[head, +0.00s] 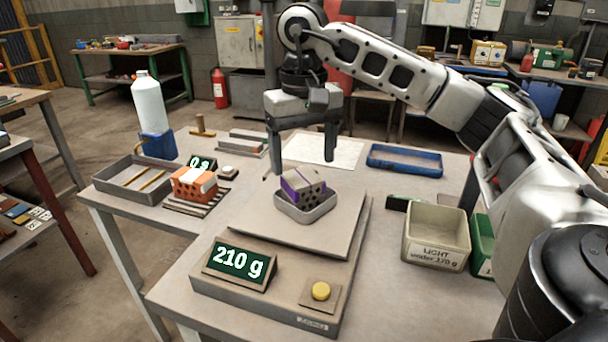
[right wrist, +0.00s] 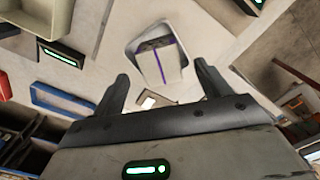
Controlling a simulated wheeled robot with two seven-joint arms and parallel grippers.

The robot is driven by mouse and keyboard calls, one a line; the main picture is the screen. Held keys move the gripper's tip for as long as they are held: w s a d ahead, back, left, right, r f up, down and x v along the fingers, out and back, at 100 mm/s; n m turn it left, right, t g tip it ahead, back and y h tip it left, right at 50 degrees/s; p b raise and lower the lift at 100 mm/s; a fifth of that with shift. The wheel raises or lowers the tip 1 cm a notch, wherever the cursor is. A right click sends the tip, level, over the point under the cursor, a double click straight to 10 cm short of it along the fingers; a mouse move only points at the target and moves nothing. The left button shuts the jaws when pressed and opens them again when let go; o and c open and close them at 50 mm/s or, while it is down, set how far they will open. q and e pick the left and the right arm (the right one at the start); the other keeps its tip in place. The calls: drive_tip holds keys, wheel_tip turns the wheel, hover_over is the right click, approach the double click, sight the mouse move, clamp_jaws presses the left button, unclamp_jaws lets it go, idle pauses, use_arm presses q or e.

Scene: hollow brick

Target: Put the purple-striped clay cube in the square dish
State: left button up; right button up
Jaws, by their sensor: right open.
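The purple-striped clay cube (head: 303,185), grey with dark holes in its side, sits tilted in the small grey square dish (head: 305,213) on the scale. In the right wrist view the cube (right wrist: 160,65) lies inside the rim of the dish (right wrist: 133,48). My right gripper (head: 303,164) is open above the cube, its fingers pointing down and apart from each other. The right wrist view shows both fingers (right wrist: 163,78) spread with nothing between their tips. My left gripper is in neither view.
The scale (head: 255,225) reads 210 g and has a yellow button (head: 320,290). An orange brick (head: 193,184) sits on a rack at left, near a grey tray (head: 112,172) and a bottle (head: 149,105). A "LIGHT under 170 g" bin (head: 436,253) and a blue tray (head: 405,160) stand at right.

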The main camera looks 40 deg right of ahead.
sight(305, 180)
wheel_tip(305, 180, up, 6)
drive_tip(key=p, duration=0.2)
drive_tip(key=shift+r, duration=0.15)
idle(0.4)
